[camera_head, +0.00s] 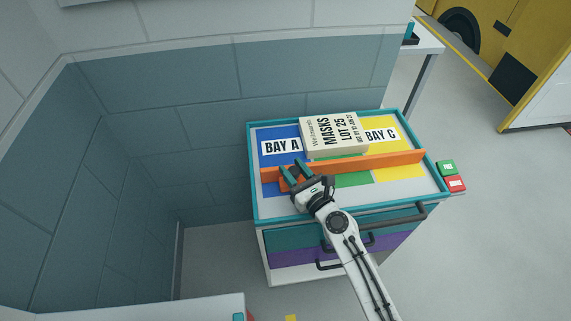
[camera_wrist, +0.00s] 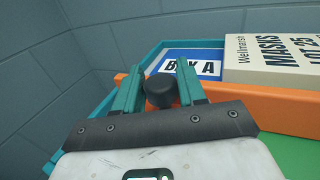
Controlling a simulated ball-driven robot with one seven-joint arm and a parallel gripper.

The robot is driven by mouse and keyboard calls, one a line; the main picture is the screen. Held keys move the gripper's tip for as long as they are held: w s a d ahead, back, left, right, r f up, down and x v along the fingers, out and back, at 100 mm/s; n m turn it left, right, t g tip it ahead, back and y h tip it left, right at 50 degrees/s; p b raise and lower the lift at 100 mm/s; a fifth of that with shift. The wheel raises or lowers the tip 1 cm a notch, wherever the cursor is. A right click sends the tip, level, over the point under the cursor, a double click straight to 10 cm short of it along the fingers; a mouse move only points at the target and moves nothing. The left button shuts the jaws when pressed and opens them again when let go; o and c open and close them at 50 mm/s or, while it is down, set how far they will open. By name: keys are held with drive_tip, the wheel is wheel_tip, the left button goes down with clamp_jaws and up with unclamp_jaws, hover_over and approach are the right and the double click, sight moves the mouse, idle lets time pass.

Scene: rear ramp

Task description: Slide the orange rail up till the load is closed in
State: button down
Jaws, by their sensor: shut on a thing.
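The orange rail (camera_head: 390,162) lies across the cart top, from the blue bay on the left to the yellow bay on the right. My gripper (camera_head: 291,169) is shut on a black knob (camera_wrist: 161,91) near the rail's left end, with a teal finger on each side of it in the wrist view. The load is a beige box marked MASKS LOT 25 (camera_head: 333,134), lying just behind the rail between the BAY A and BAY C labels. It also shows behind the rail in the wrist view (camera_wrist: 280,52). I cannot tell whether rail and box touch.
The cart has a raised teal rim (camera_head: 250,165) and drawers with dark handles (camera_head: 400,216) below. Green (camera_head: 446,167) and red (camera_head: 455,184) blocks sit at its right side. A tiled wall (camera_head: 200,100) stands behind and left. The cart top before the rail is clear beside my arm.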

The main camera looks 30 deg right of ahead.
drive_tip(key=shift+s+a, duration=0.25)
drive_tip(key=shift+s, duration=0.5)
drive_tip(key=c, duration=0.8)
unclamp_jaws()
drive_tip(key=shift+s, duration=0.1)
drive_tip(key=s, duration=0.3)
drive_tip(key=s+b, duration=0.1)
drive_tip(key=s, duration=0.5)
drive_tip(key=shift+d+f+b, duration=0.15)
drive_tip(key=shift+d+b, duration=0.2)
drive_tip(key=shift+b, duration=0.05)
drive_tip(key=shift+s+d, duration=0.1)
drive_tip(key=shift+s, duration=0.7)
